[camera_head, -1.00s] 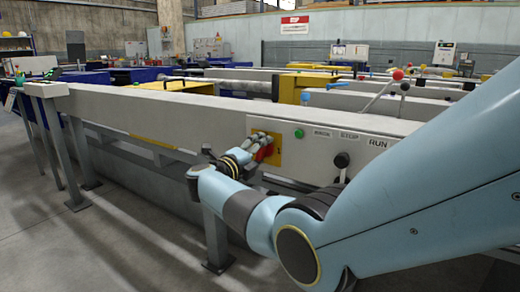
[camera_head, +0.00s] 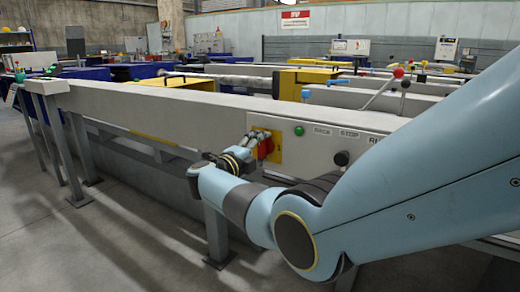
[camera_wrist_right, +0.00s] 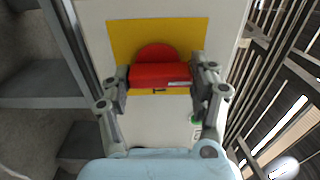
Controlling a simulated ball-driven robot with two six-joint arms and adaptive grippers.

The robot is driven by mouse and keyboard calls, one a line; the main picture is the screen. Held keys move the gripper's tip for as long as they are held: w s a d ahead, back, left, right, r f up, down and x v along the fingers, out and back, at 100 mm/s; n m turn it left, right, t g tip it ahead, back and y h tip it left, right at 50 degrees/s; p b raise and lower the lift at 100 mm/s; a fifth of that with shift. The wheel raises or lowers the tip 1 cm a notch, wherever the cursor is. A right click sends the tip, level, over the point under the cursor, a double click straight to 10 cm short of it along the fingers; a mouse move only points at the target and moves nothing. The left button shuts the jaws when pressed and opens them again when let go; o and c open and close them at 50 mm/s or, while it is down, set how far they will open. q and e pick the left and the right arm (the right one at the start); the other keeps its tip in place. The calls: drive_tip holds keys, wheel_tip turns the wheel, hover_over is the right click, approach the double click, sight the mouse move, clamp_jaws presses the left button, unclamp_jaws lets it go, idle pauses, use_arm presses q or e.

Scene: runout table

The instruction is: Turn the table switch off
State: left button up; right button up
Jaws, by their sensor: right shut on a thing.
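The table switch is a red rotary handle (camera_head: 265,147) on a yellow plate (camera_head: 276,150), set in the side of the grey runout table (camera_head: 170,108). In the right wrist view the red handle (camera_wrist_right: 160,75) lies crosswise over a round red base on the yellow plate (camera_wrist_right: 125,40). My right gripper (camera_head: 252,143) is at the switch. In the wrist view its two fingers (camera_wrist_right: 160,80) are shut on the ends of the handle, one on each side. Fingers partly hide the switch in the head view. My left gripper is not in view.
A green button (camera_head: 299,130), label plates and a black knob (camera_head: 341,158) sit right of the switch on the same panel. A red-tipped lever (camera_head: 385,88) rises above the table. Table legs (camera_head: 216,235) stand below; the floor at left is clear.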

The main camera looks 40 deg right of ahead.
drive_tip(key=o, duration=1.1)
drive_tip(key=shift+w+a+f, duration=0.1)
drive_tip(key=shift+a, duration=0.1)
drive_tip(key=shift+c, duration=0.2)
drive_tip(key=shift+o, duration=0.6)
drive_tip(key=shift+d, duration=0.1)
drive_tip(key=v, duration=1.2)
